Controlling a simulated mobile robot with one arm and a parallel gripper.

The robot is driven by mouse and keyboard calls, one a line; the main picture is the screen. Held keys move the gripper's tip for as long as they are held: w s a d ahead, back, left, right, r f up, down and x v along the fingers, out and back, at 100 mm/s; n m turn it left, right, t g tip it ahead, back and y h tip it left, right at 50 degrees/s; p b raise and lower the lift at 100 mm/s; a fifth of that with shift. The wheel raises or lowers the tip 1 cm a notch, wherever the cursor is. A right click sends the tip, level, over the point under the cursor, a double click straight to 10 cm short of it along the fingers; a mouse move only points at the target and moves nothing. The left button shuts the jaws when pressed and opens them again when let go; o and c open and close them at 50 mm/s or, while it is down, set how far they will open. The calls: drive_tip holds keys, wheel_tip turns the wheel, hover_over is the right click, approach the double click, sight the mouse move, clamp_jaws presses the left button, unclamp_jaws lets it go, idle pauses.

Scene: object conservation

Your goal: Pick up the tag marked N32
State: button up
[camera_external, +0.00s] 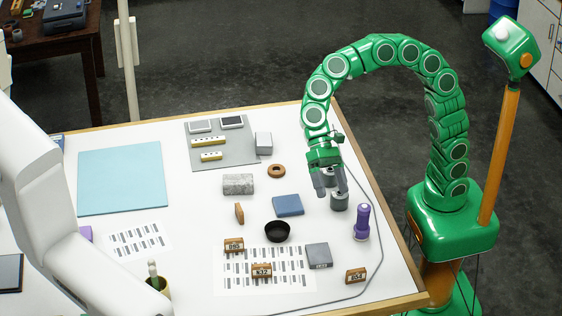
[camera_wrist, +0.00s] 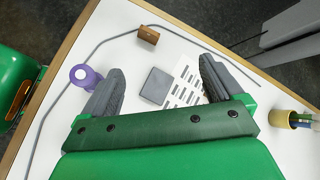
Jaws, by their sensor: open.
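The tag marked N32 (camera_external: 261,270) is a small wooden block with a dark-lettered label. It stands on the printed sheet (camera_external: 292,283) near the table's front. Similar wooden tags stand near it: one at its upper left (camera_external: 234,245) and one to its right (camera_external: 356,275). My gripper (camera_external: 332,191) is open and empty, pointing down above the table, well behind and to the right of N32. In the wrist view, my open gripper (camera_wrist: 160,85) has a grey block (camera_wrist: 157,86) below and between its fingers. I cannot make out N32 there.
A black bowl (camera_external: 277,231), blue block (camera_external: 288,205) and grey block (camera_external: 319,256) lie between my gripper and N32. A cable runs along the right edge. A white arm-like form fills the left.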

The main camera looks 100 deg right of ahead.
sight(261, 266)
drive_tip(key=w+a+f+m+t+y, duration=0.15)
drive_tip(key=w+m, duration=0.35)
drive_tip(key=w, duration=0.5)
drive_tip(key=w+f+m+t+y, duration=0.1)
drive_tip(key=w+f+m+y, duration=0.25)
drive_tip(key=w, duration=0.75)
drive_tip(key=shift+m+h, duration=0.25)
drive_tip(key=shift+h, duration=0.15)
drive_tip(key=f, duration=1.1)
drive_tip(key=shift+s+a, duration=0.2)
drive_tip(key=shift+x, duration=1.25)
drive_tip(key=shift+w+a+f, duration=0.25)
drive_tip(key=shift+a+f, duration=0.55)
drive_tip(key=shift+a, duration=0.25)
drive_tip(key=shift+w+a+f, duration=0.2)
drive_tip(key=shift+a+f, duration=0.65)
drive_tip(key=shift+a, duration=0.25)
drive_tip(key=c, duration=1)
